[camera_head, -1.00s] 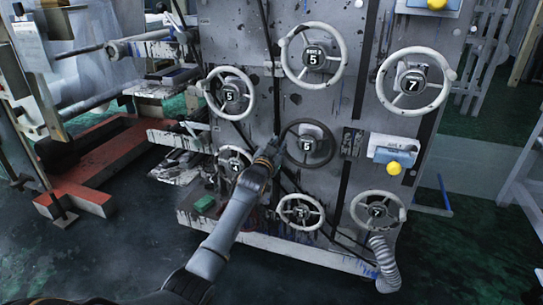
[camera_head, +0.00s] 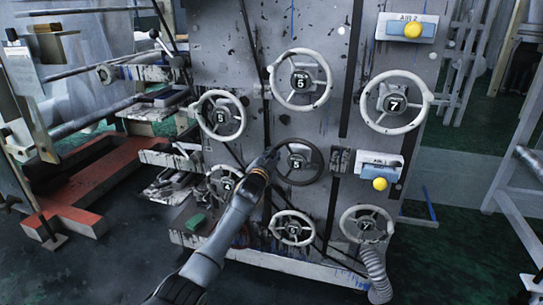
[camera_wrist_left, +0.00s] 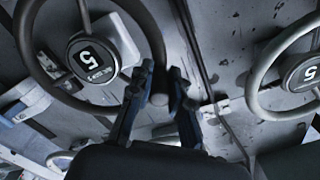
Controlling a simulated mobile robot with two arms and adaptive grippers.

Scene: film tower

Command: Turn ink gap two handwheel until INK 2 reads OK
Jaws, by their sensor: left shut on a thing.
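A dark handwheel (camera_head: 321,164) sits mid-panel, with a round dial at its hub that seems to show 5. In the left wrist view the dark wheel (camera_wrist_left: 74,102) fills the upper left. Its small label is not legible, and I cannot make out an INK 2 reading. My left gripper (camera_head: 271,157) is at the wheel's left side in the head view. In the left wrist view the gripper (camera_wrist_left: 164,100) has its fingers around the dark rim and a rounded handle, shut on them. The fingers partly hide the grasp. My right gripper is not in view.
Several pale handwheels surround it, including an upper one (camera_head: 328,82) and a lower one (camera_head: 308,239). A box with a yellow knob (camera_head: 380,184) sits to the right. Red floor framing (camera_head: 80,220) lies left. A striped hose (camera_head: 375,270) hangs below right.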

